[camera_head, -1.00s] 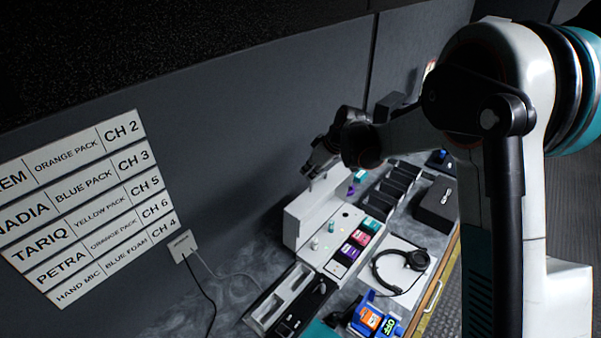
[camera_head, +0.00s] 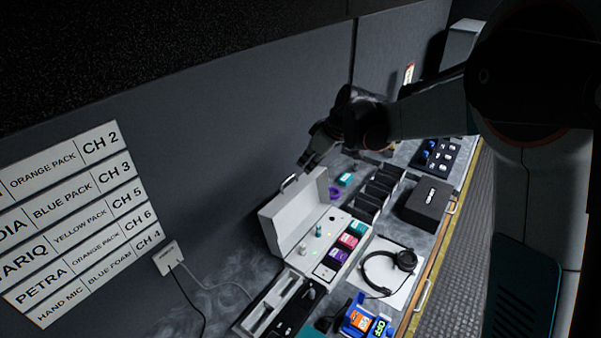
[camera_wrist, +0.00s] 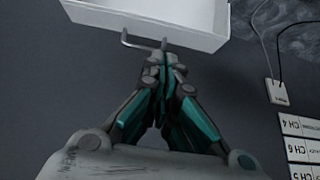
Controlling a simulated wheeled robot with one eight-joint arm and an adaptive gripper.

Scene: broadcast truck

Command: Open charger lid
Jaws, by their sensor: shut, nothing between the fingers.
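The charger (camera_head: 322,262) is a white box on the counter, holding a row of coloured packs along one side. Its white lid (camera_head: 293,212) stands up from the wall-side edge, so the charger's inside shows. A metal handle (camera_head: 288,183) is at the lid's top edge. In the wrist view the lid (camera_wrist: 185,22) fills the top and the handle (camera_wrist: 144,43) projects toward my gripper. My gripper (camera_head: 303,164) is above the lid's upper edge, near the wall. In the wrist view my gripper (camera_wrist: 167,58) is shut and empty, its fingertips beside the handle; I cannot tell whether they touch it.
A row of black slots (camera_head: 378,188) and a black case (camera_head: 428,203) stand beyond the charger. A headset (camera_head: 390,268) lies on a white sheet. An open tray (camera_head: 262,312) is at the near side. The grey wall (camera_head: 220,150) runs close behind the lid, with a cabled box (camera_head: 168,257).

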